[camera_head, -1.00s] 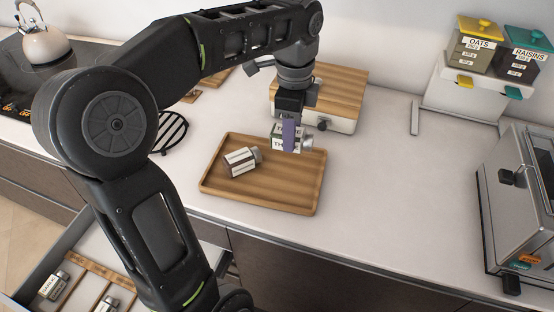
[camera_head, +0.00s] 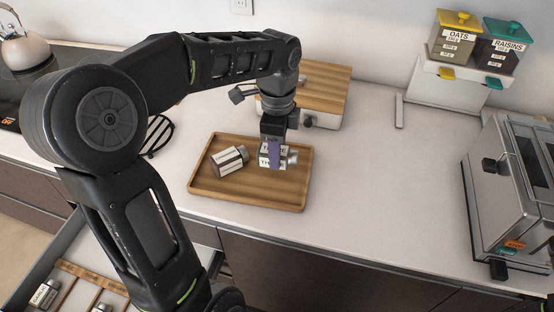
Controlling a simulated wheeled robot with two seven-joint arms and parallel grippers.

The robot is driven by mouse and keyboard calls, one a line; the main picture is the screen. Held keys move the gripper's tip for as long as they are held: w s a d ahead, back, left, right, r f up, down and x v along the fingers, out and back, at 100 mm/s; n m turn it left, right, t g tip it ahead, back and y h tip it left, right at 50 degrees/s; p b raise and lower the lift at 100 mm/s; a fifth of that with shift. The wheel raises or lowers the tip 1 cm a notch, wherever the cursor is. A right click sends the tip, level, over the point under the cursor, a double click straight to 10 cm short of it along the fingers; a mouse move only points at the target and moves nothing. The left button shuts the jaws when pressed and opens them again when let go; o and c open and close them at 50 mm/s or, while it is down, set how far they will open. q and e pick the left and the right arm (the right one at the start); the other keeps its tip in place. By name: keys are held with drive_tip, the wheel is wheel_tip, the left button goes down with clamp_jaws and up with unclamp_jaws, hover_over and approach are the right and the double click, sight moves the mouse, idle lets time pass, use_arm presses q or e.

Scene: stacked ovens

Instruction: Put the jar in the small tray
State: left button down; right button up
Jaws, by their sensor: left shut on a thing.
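The small wooden tray (camera_head: 290,195) with a raised rim lies on the white counter. One jar (camera_head: 229,161) with a white label and grey lid lies on its side in the tray's left part. My left gripper (camera_head: 274,155), with purplish fingers, is shut on a second labelled jar (camera_head: 284,161), held sideways over or in the tray's back right part. The fingers hide part of its label. I cannot tell whether this jar touches the tray. My right gripper is not in view.
A wooden-topped box (camera_head: 318,90) stands just behind the tray. A silver oven (camera_head: 510,200) stands at the right, and a rack with oats and raisins containers (camera_head: 470,60) at the back right. An open drawer (camera_head: 75,270) holds more jars. The counter right of the tray is clear.

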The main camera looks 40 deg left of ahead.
use_arm(q)
drive_tip(key=shift+f, duration=1.85)
drive_tip(key=c, duration=0.8)
unclamp_jaws()
drive_tip(key=shift+f, duration=0.15)
wheel_tip(320, 180, up, 12)
drive_tip(key=shift+r+p, duration=0.2)
drive_tip(key=shift+p, duration=0.45)
